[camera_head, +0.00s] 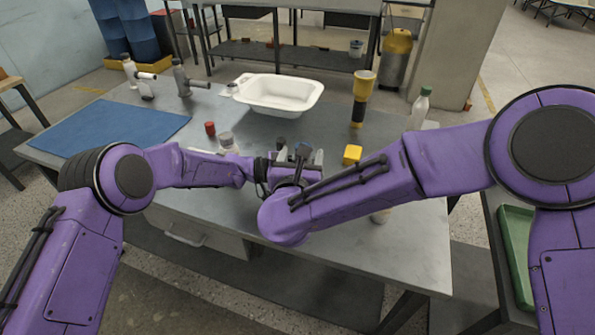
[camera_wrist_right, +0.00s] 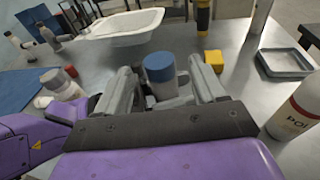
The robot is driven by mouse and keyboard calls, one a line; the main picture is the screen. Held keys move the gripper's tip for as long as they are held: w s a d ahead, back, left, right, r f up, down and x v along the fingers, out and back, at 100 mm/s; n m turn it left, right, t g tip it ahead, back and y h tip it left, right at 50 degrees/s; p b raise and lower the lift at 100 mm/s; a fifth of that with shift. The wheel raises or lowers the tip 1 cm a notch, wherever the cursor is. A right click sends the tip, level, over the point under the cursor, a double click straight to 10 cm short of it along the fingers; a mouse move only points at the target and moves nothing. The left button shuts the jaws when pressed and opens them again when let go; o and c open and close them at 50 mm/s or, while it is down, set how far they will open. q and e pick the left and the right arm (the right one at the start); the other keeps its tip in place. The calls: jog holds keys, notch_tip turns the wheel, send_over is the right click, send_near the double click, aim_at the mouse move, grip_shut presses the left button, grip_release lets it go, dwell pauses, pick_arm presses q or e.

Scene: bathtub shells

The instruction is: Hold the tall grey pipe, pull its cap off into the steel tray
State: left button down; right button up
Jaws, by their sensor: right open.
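The grey pipe (camera_wrist_right: 165,91) stands upright in the right wrist view, with a blue cap (camera_wrist_right: 159,66) on its top. The cap also shows dark in the head view (camera_head: 303,150), where the pipe is mostly hidden by my grippers. My right gripper (camera_wrist_right: 162,74) is open, its fingers on either side of the pipe and cap with gaps. My left gripper (camera_head: 275,166) reaches in from the left beside the pipe. Its fingers are largely hidden, so its grip is unclear. The steel tray (camera_wrist_right: 287,65) lies to the right in the wrist view and looks empty.
A white bottle (camera_wrist_right: 303,108) stands near, right of my right gripper. A yellow block (camera_head: 352,154) and a yellow-black flashlight (camera_head: 361,97) are behind. A white basin (camera_head: 280,95) is at the back. A lidded jar (camera_head: 227,142) and red cap (camera_head: 210,128) are left.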

jog(key=x, duration=0.4)
jog(key=shift+w, duration=0.15)
jog(key=shift+c, duration=0.3)
jog(key=c, duration=1.1)
jog(key=shift+r, duration=0.15)
jog(key=shift+c, duration=0.2)
jog(key=shift+r, duration=1)
notch_tip(320, 180, up, 4)
jog(key=shift+r, duration=0.1)
pick_arm(q)
jog(key=c, duration=0.5)
grip_release()
